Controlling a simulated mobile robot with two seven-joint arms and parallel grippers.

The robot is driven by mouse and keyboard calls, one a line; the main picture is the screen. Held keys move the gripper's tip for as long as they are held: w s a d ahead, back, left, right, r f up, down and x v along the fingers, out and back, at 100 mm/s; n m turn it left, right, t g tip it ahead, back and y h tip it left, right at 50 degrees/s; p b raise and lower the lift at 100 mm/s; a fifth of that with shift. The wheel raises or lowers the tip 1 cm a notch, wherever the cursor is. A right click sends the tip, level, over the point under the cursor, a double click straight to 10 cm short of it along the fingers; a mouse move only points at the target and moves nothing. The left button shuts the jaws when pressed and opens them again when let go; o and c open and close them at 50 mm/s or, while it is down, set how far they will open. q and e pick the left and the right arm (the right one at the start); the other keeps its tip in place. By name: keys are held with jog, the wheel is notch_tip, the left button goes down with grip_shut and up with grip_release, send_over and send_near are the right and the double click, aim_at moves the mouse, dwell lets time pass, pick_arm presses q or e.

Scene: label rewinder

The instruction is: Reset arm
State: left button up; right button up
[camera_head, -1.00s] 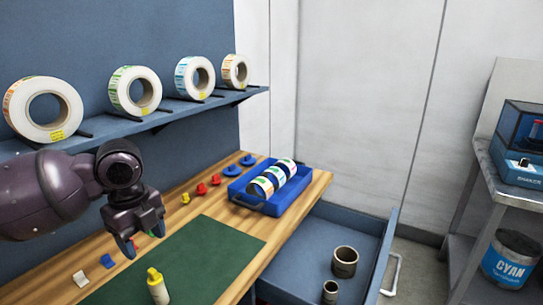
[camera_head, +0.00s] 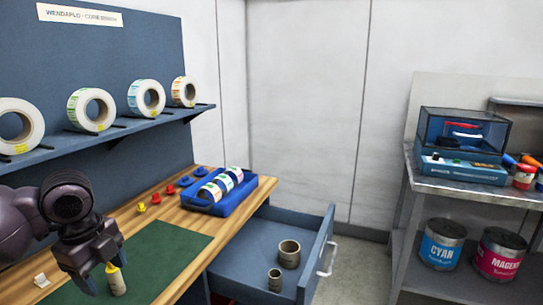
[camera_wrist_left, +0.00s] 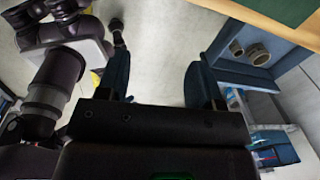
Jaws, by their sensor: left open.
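My left gripper (camera_head: 101,271) is at the lower left of the head view, in front of the green mat (camera_head: 160,252) on the wooden bench. In the left wrist view its two blue fingers (camera_wrist_left: 160,80) stand wide apart with nothing between them, and pale floor shows behind. My right gripper cannot be made out in either view.
Label rolls (camera_head: 92,110) stand on a blue shelf (camera_head: 120,133). A blue tray (camera_head: 241,196) holds more rolls. The open drawer (camera_head: 325,243) holds two cores (camera_head: 288,254). A metal cart (camera_head: 478,188) with paint cans (camera_head: 441,244) stands right. Floor (camera_head: 352,270) between is clear.

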pick_arm(q)
jog(key=w+d+r+n+t+h, duration=0.25)
jog(key=w+d+n+t, duration=0.2)
jog(key=w+t, duration=0.4)
jog(key=w+d+f+n+t+h, duration=0.25)
jog(key=d+f+n+t, duration=0.2)
jog(key=f, duration=0.25)
jog(key=s+a+f+n+g+y, duration=0.1)
jog(key=s+a+f+n+y, duration=0.1)
jog(key=s+f, duration=0.7)
jog(key=s+a+f+n+g+y, duration=0.1)
jog(key=s+a+f+n, duration=0.1)
jog(key=s+f+n, duration=0.3)
jog(key=s+a+f+n+y, duration=0.2)
jog(key=s+f+n, duration=0.2)
jog(key=s+f, duration=0.9)
jog(key=s, duration=0.3)
jog(key=shift+s+f+g+y, duration=0.3)
jog(key=shift+s+f+g, duration=0.05)
jog(key=shift+g, duration=0.05)
pick_arm(e)
jog(key=shift+w+a, duration=0.2)
jog(key=shift+w, duration=0.15)
